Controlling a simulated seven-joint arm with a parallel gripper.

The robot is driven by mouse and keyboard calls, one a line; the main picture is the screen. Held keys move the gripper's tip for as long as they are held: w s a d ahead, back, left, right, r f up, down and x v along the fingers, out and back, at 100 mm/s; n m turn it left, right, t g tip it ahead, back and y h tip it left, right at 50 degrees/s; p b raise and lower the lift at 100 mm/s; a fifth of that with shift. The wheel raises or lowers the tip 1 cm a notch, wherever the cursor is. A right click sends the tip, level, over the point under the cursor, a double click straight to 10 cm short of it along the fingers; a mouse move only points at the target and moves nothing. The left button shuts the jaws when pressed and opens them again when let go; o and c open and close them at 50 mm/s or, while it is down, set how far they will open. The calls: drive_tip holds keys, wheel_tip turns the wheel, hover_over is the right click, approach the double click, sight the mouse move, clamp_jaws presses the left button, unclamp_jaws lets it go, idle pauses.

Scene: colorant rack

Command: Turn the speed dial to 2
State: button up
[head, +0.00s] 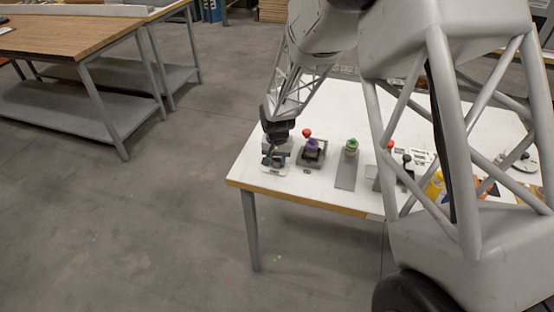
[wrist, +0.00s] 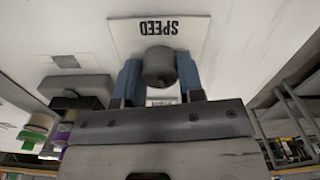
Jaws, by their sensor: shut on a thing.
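The speed dial (wrist: 158,68) is a dark grey round knob in the wrist view, in front of a white plate marked SPEED (wrist: 190,32). The lettering appears upside down. My gripper (wrist: 158,78) is shut on the dial, with one blue finger on each side of it. A small label shows below the knob, between the fingers, too small to read. I cannot tell which number the dial points to. In the head view my gripper (head: 275,158) is low over the table's left front corner, and it hides the dial there.
A white table (head: 318,192) carries a row of fixtures to the right: a grey block with a red ball and purple part (head: 312,148), a green-topped piece (head: 351,147) on a grey plate, and a yellow item (head: 434,186). Open floor lies to the left.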

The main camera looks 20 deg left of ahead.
sight(278, 160)
drive_tip(key=shift+m, duration=1.2)
drive_tip(key=o, duration=0.9)
drive_tip(key=shift+r, duration=0.1)
drive_tip(key=shift+r, duration=3.8)
drive_tip(key=shift+d+r, duration=0.1)
